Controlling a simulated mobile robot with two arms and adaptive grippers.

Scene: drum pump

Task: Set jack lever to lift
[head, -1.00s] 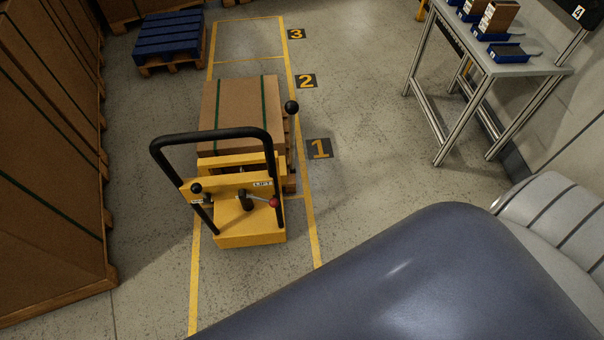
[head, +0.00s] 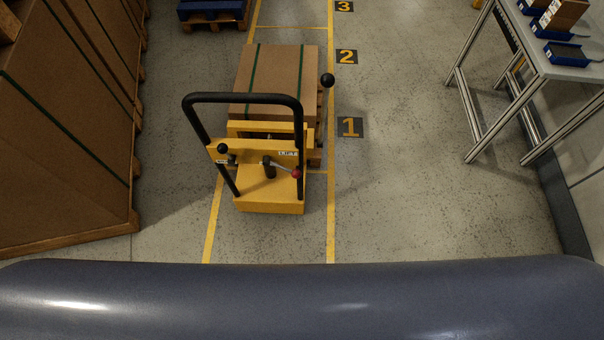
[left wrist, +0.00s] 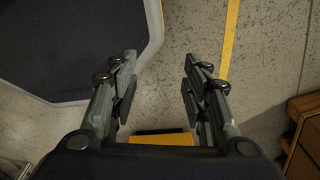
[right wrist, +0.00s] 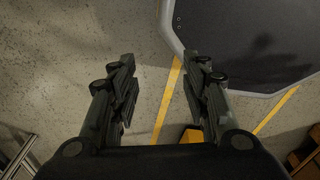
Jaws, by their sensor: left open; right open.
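The yellow pallet jack (head: 270,195) stands on the floor in the head view, with a black loop handle (head: 243,98). A short lever with a red knob (head: 296,174) points right from a black hub (head: 268,167), just below the LIFT label (head: 288,154). A black-knobbed lever (head: 222,148) is at the panel's left, by another label too small to read. My left gripper (left wrist: 158,72) and right gripper (right wrist: 158,72) are open and empty, outside the head view. A yellow part, likely the jack, shows low in the left wrist view (left wrist: 160,139) and the right wrist view (right wrist: 192,134).
A strapped carton (head: 275,75) sits in front of the jack's panel. A tall black-knobbed rod (head: 327,81) rises at its right. Stacked brown boxes (head: 60,150) stand left; a workbench (head: 570,68) stands right.

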